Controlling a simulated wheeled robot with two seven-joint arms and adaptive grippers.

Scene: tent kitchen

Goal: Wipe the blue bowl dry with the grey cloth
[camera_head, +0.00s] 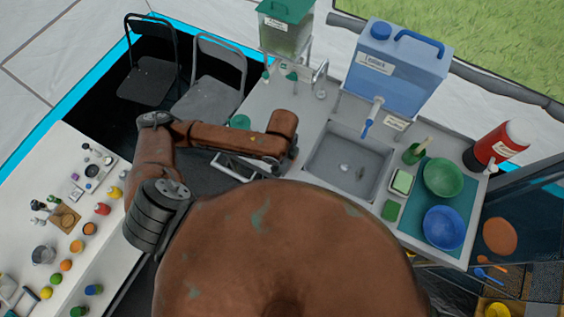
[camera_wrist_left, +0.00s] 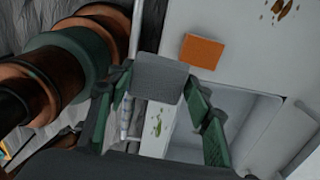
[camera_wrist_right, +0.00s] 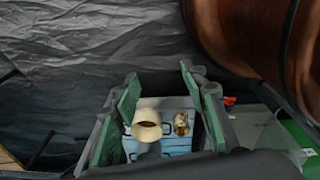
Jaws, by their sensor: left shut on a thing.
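The blue bowl (camera_head: 444,228) sits on a teal mat (camera_head: 409,222) at the right of the counter, below the green bowl in the picture. In the left wrist view the grey cloth (camera_wrist_left: 160,77) is between the fingertips of my left gripper (camera_wrist_left: 158,85), which is shut on it. In the head view my left arm reaches to the counter's left front edge, far left of the bowl; its gripper is mostly hidden there. My right gripper (camera_wrist_right: 160,95) is open and empty in the right wrist view. It is hidden in the head view.
A sink (camera_head: 347,165) lies between the left arm and the mat. A green bowl (camera_head: 443,178), a green cup (camera_head: 413,153) and sponges (camera_head: 402,182) crowd the bowl. A blue water tank (camera_head: 397,68) stands behind. A metal rail (camera_head: 228,165) runs along the counter front.

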